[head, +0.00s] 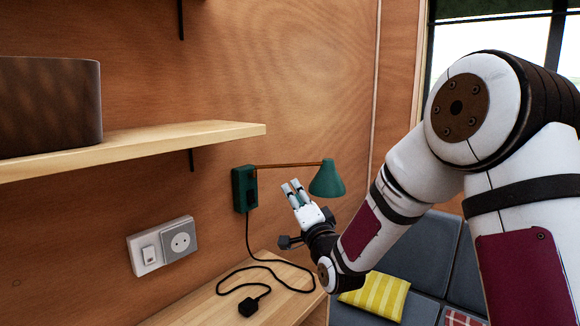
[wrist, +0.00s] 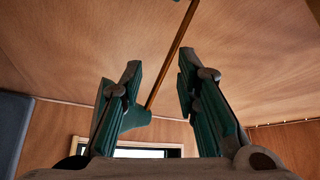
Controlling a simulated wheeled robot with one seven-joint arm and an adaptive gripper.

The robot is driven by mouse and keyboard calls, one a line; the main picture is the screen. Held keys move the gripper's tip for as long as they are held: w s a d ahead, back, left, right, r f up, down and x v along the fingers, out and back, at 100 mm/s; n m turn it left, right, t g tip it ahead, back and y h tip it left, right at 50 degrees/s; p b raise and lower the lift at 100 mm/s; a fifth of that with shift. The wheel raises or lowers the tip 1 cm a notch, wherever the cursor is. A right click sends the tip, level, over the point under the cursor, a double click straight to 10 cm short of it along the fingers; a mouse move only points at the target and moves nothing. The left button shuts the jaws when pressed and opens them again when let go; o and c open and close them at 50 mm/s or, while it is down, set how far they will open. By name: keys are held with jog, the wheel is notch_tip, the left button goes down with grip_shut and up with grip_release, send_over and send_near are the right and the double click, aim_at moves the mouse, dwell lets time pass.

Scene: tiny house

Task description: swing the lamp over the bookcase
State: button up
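The lamp has a green wall box (head: 244,188), a thin brown rod (head: 290,165) reaching right and a green shade (head: 327,180) at its end. My gripper (head: 291,184) is just below the rod in the head view, left of the shade, fingers pointing up. In the wrist view my gripper (wrist: 160,63) is open and empty. The rod (wrist: 170,55) crosses the gap between the fingers there, seemingly beyond the tips; contact is not clear. The shade is partly hidden by the left finger. A low wooden top (head: 215,302), probably the bookcase, is below the wall box.
A wall shelf (head: 150,142) holding a dark round container (head: 48,105) is at upper left. A socket and switch plate (head: 161,246) is on the wall. A black cord and plug (head: 250,306) lie on the wooden top. Grey cushions (head: 432,250) and a yellow pillow (head: 377,295) are at right.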

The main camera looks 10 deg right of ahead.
aim_at(295, 166)
jog(key=w+r+m+t, duration=0.1)
jog(key=w+m, duration=0.1)
jog(key=w, duration=0.1)
jog(key=w+r+m+t+h, duration=0.1)
jog(key=w+r+m+t, duration=0.1)
jog(key=w, duration=0.2)
jog(key=w+d+r+m+t+h+p, duration=0.1)
jog(key=w+r+m, duration=0.1)
jog(key=w, duration=0.1)
jog(key=shift+w+d, duration=0.1)
jog(key=shift+w, duration=0.2)
dwell(0.4)
grip_shut()
